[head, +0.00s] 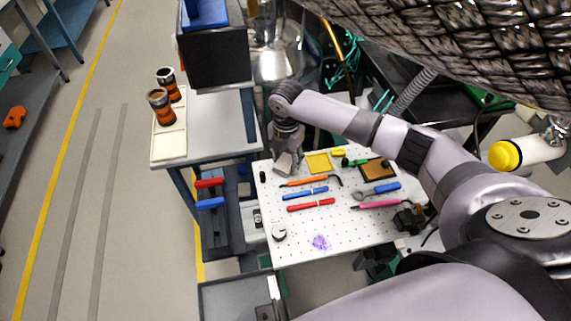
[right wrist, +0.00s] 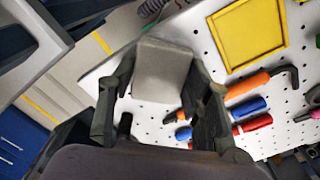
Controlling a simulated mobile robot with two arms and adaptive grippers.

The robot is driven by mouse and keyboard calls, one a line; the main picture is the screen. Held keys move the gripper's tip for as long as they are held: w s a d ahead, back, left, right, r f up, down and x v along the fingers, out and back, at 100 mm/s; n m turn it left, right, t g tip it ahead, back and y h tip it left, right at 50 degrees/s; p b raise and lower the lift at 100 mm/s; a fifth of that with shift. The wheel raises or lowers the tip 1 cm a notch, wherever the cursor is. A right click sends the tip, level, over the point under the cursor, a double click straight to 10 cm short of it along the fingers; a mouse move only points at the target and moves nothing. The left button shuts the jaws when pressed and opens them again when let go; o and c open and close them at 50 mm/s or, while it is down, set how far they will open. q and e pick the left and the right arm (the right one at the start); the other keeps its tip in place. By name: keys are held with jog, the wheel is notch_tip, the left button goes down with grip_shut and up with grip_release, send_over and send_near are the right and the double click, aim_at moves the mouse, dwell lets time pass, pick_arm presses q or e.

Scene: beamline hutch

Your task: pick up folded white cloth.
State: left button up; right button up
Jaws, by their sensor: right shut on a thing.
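The folded white cloth (right wrist: 162,72) is a pale block between the two fingers of my right gripper (right wrist: 160,90) in the right wrist view. My right gripper is shut on it. In the head view the right gripper (head: 286,160) is at the far left corner of the white perforated board, with the cloth (head: 283,165) showing small and pale at its tips. I cannot tell clearly how high the cloth is above the board. My left gripper is not in view.
The perforated board (head: 340,233) holds a yellow square frame (head: 319,163), an orange-handled hex key (head: 308,181), blue and red tools, a pink-handled tool (head: 380,204) and a purple patch (head: 320,242). Two striped cups (head: 161,107) stand on the table at left.

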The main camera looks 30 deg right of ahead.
aim_at(286, 162)
jog(key=shift+c, duration=0.6)
jog(key=shift+r, duration=0.1)
jog(key=shift+r, duration=0.25)
notch_tip(286, 162, up, 19)
jog(key=b, duration=0.2)
jog(key=shift+r, duration=0.2)
